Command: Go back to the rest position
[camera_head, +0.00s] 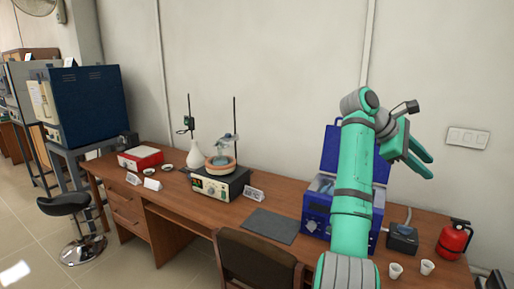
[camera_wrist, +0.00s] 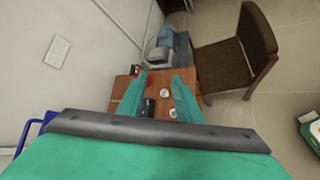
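My gripper (camera_head: 429,167) is raised in front of the wall, above the right part of the desk. In the wrist view, its two green fingers (camera_wrist: 160,78) stand apart with nothing between them, so it is open and empty. Two small white cups, one at the left (camera_head: 395,271) and one at the right (camera_head: 427,267), stand on the desk, clear of the gripper.
A red extinguisher (camera_head: 453,240) and a dark box (camera_head: 402,239) stand at the desk's right end. A hotplate (camera_head: 219,184), white flask (camera_head: 196,152) and dark mat (camera_head: 270,226) lie left of the furnace. A brown chair (camera_head: 255,262) stands in front. A switch plate (camera_head: 468,137) is on the wall.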

